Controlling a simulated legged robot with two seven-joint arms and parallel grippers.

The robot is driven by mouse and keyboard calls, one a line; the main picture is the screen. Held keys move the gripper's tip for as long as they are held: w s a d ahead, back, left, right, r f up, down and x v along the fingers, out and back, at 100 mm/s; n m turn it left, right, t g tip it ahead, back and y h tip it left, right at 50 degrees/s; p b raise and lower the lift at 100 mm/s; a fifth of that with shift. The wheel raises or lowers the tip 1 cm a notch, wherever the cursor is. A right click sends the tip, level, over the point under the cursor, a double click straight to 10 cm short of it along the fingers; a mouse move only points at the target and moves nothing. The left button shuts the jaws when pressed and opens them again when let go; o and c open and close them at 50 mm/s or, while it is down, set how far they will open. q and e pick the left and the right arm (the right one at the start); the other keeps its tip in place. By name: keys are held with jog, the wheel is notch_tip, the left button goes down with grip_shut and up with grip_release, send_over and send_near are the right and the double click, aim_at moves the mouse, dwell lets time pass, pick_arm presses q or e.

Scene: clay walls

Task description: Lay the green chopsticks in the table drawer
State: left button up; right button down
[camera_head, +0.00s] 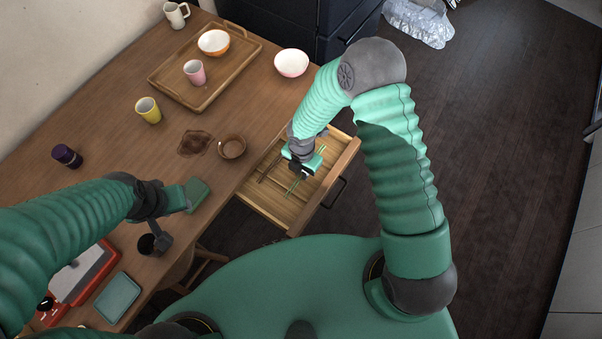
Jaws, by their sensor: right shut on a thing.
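The table drawer (341,167) is pulled out from the wooden table's right side, and its slatted floor shows. My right gripper (299,174) is over the drawer, pointing down, and is shut on the green chopsticks (292,187). Thin green ends show on both sides of the gripper; their middle is hidden by it. I cannot tell whether they touch the drawer floor. A dark thin stick (268,167) lies in the drawer, left of the gripper. My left gripper (186,197) is over the table's near edge; its finger opening is not clear.
On the table (120,120) are a brown bowl (232,147) near the drawer, a white-and-pink bowl (291,63), a yellow cup (148,110) and a wooden tray (165,76) with a bowl and a pink cup.

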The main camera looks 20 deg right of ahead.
notch_tip(320, 180, down, 2)
jog(key=shift+a, duration=0.1)
jog(key=shift+a+f, duration=0.1)
jog(key=shift+f, duration=0.2)
jog(key=c, duration=1.4)
grip_release()
